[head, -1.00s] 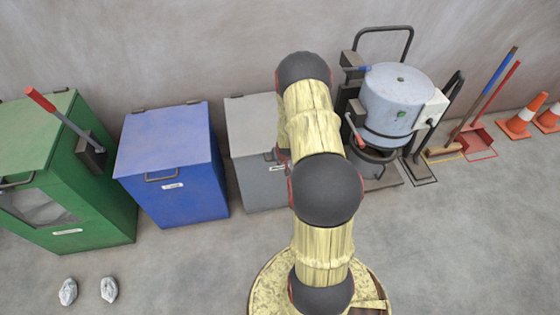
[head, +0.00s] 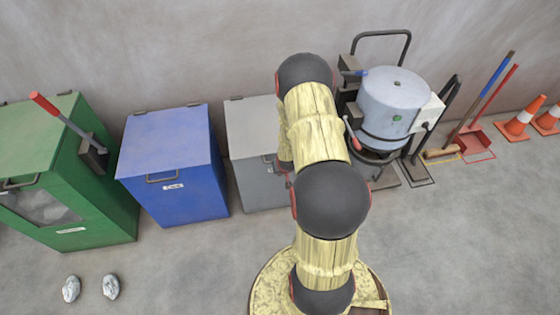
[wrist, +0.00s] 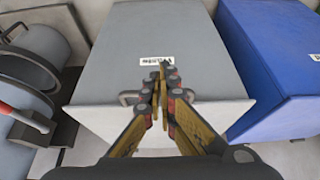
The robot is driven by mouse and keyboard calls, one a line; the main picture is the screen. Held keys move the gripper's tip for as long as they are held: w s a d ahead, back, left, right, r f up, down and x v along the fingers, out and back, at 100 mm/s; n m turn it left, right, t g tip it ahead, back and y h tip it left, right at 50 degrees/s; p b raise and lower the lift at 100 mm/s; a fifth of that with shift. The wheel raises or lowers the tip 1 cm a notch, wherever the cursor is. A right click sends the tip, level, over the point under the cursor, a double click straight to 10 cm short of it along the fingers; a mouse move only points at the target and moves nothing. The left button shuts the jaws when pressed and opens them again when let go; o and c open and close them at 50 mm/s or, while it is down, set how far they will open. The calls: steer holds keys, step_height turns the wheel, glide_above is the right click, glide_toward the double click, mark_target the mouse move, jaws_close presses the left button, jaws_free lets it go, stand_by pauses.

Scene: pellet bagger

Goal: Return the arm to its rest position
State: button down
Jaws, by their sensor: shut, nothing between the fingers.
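My arm, in yellow wrapping with dark joints, rises through the middle of the head view. My gripper is hidden behind the arm there. In the wrist view my gripper (wrist: 162,95) is shut with its fingertips together and nothing between them. It points at the front of the grey bin (wrist: 165,35), near its handle and white label. The grey bin also stands behind my arm in the head view (head: 252,130). I cannot tell whether the fingers touch the bin.
The blue bin (head: 168,142) and green bin (head: 50,150) stand to the left. The pellet bagger (head: 392,100) stands right of my arm. Brooms, a red dustpan (head: 478,143) and traffic cones (head: 520,120) are farther right. Two pale lumps (head: 71,289) lie on the floor. The front floor is mostly clear.

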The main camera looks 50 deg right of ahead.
steer(key=shift+s+a+f, duration=0.2)
steer(key=shift+s+a, duration=0.65)
steer(key=shift+s, duration=0.2)
steer(key=s+a+r+g+y, duration=0.1)
steer(key=s+a+g+y, duration=0.25)
steer(key=s+a, duration=0.45)
steer(key=s+a+r+n+t, duration=0.1)
steer(key=a+r, duration=0.7)
steer(key=r, duration=0.8)
steer(key=s+a+r+n+t, duration=0.2)
steer(key=a+r+n, duration=0.2)
steer(key=a+r, duration=0.5)
steer(key=s+a+r+n+t, duration=0.1)
steer(key=a+r, duration=0.7)
steer(key=r, duration=1.4)
steer(key=shift+s+a+r+n+t, duration=0.2)
steer(key=shift+a+r+n+t, duration=0.15)
steer(key=shift+n, duration=0.35)
